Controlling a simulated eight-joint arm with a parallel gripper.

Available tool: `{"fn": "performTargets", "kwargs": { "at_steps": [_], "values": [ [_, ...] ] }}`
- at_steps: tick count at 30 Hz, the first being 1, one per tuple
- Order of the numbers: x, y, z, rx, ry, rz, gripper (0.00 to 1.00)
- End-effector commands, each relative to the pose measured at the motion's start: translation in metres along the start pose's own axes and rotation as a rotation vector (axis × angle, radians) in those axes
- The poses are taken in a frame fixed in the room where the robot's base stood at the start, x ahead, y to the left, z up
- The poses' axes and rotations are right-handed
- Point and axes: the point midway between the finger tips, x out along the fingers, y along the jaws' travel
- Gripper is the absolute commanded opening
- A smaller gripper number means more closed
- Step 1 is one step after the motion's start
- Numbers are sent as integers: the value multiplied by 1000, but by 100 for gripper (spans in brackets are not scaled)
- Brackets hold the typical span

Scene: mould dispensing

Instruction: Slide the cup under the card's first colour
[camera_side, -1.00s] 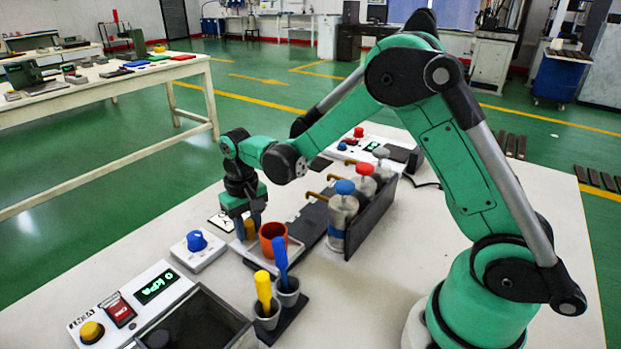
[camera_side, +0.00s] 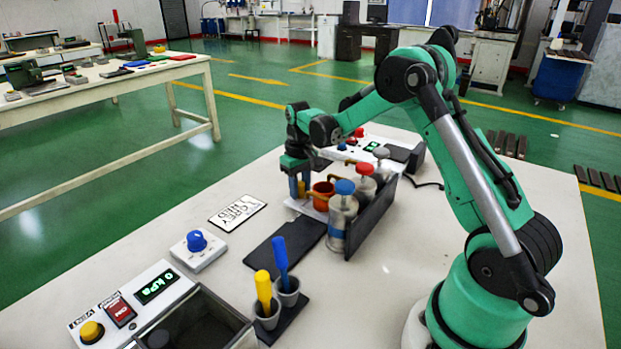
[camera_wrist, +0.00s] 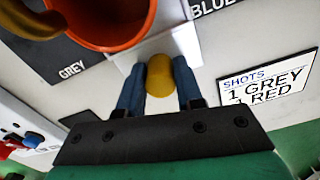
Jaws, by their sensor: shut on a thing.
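The orange cup (camera_side: 322,194) stands upright on a white sliding plate (camera_side: 306,209), beside the row of capped bottles. It also shows in the wrist view (camera_wrist: 105,37). My gripper (camera_side: 298,187) is shut on the plate's yellow knob (camera_wrist: 160,76), fingers on both sides. The blue-capped bottle (camera_side: 342,212) is nearest the side camera, then the red-capped bottle (camera_side: 365,187), then the grey-capped bottle (camera_side: 382,165). The card (camera_wrist: 265,83) reads SHOTS, 1 GREY, 1 RED. In the wrist view the cup lies between the GREY label (camera_wrist: 72,70) and the BLUE label (camera_wrist: 210,7).
The dark track (camera_side: 285,242) is bare toward the side camera. A blue-knobbed box (camera_side: 197,250) stands to its left. Two small pots with blue and yellow handled tools (camera_side: 288,292) stand at its near end. A white control box (camera_side: 365,145) is behind the bottles.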

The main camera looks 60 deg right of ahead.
Motion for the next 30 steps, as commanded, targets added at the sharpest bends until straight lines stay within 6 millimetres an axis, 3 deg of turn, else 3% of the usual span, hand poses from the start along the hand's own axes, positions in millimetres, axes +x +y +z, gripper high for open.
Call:
{"fn": "performTargets", "kwargs": {
  "at_steps": [6, 12, 18, 30],
  "values": [
    [0, 50, -12, 4, 3, 1, 0],
    [0, 78, -18, 2, 3, 1, 0],
    [0, 91, -22, -1, 4, 1, 0],
    [0, 97, -22, 4, 5, 6, 0]
  ]
}}
